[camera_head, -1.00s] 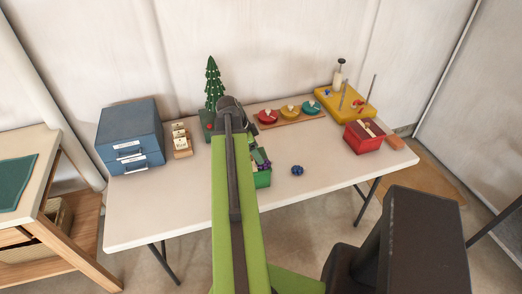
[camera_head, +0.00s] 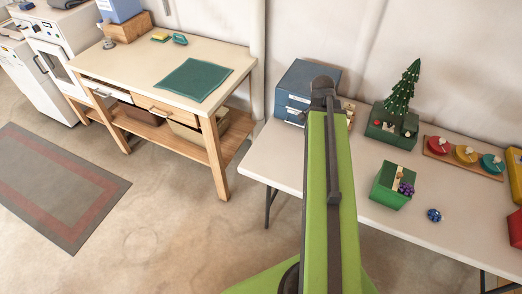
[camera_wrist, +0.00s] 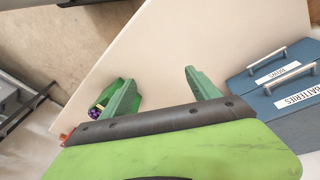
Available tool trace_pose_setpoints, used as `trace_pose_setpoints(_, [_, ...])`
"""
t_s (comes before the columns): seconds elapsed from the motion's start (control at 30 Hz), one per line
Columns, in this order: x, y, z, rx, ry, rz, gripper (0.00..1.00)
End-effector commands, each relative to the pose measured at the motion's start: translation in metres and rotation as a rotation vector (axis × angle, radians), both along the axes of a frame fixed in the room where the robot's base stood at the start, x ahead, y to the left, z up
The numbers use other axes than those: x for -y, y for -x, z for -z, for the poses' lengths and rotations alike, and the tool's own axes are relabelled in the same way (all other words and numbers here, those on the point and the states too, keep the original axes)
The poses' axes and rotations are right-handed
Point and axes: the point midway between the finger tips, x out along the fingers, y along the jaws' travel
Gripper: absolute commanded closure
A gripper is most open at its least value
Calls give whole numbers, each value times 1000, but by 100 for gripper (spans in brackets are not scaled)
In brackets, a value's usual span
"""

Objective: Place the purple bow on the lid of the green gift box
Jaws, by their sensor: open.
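The green gift box (camera_head: 388,196) stands on the white table, with a light ribbon on top. The purple bow (camera_head: 405,189) shows at the right side of its lid and looks to rest there; the exact contact is too small to tell. In the wrist view, the bow (camera_wrist: 94,113) and part of the box (camera_wrist: 107,97) show behind my left finger. My gripper (camera_wrist: 160,75) is open and empty above the table, its two green fingers spread apart. In the head view my arm reaches over the table left of the box, and the fingers are hidden.
A blue drawer cabinet (camera_head: 296,88) stands at the table's left end. A planter with a small tree (camera_head: 403,90), a tray of coloured discs (camera_head: 464,155) and a blue bow (camera_head: 434,215) are also on the table. A wooden workbench (camera_head: 157,63) stands left. Bare floor lies between.

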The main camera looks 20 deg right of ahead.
Motion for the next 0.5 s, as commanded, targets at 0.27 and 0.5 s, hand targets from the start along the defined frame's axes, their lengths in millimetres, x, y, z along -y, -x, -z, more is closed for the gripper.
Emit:
trace_pose_setpoints(0.27, [-265, -86, 5, -41, -184, -1071, 29])
trace_pose_setpoints(0.5, [-342, -86, 6, -50, -232, -1397, 29])
